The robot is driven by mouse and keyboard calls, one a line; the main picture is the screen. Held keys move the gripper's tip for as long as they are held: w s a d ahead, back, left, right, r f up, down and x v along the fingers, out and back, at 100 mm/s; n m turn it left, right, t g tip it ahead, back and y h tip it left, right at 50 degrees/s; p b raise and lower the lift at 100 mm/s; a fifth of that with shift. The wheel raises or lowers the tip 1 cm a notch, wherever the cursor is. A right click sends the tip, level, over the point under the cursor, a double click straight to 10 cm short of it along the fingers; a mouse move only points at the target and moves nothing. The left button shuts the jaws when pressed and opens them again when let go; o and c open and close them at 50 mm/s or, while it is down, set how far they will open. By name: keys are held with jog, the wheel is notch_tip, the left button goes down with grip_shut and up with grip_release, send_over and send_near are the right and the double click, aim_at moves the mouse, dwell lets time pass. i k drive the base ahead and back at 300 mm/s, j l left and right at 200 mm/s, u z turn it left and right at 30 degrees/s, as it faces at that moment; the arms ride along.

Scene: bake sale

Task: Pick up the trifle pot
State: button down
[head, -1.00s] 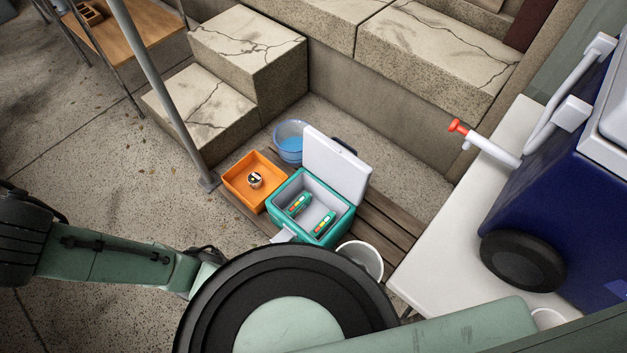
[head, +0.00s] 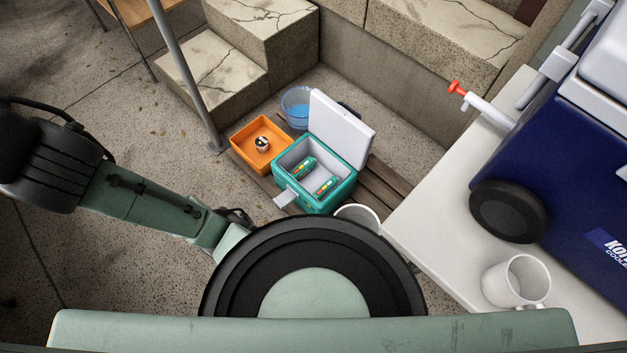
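A small round black-and-white pot (head: 262,143) sits inside the orange tray (head: 247,165). It may be the trifle pot, but it is too small to be sure. Two green packs with coloured labels, one behind (head: 303,168) and one in front (head: 326,187), lie in the open teal cool box (head: 331,204). Their kind is also hard to tell. My green arm reaches in from the left and passes behind my large black disc-shaped joint. My gripper itself does not show.
The box's white lid (head: 342,130) stands open. A blue-tinted bucket (head: 297,108) stands behind the tray, and a white bucket (head: 360,214) is partly hidden. A white table (head: 440,220) holds a blue cooler (head: 575,190) and a white mug (head: 515,282). A pole (head: 182,75) and stone steps (head: 255,45) border the left.

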aim_at(261, 142)
jog(key=i+j+z, duration=0.15)
jog(key=j, duration=0.25)
jog(key=i+j+z, duration=0.2)
jog(key=j, duration=0.2)
jog(key=i+j+z, duration=0.15)
jog(key=j, duration=0.25)
jog(key=i+j+z, duration=0.15)
jog(key=j, duration=0.3)
jog(key=i+j+z, duration=0.2)
jog(key=j, duration=0.25)
jog(key=j+z, duration=0.15)
jog(key=j, duration=0.3)
jog(key=i+j+z, duration=0.15)
jog(key=i+j, duration=0.2)
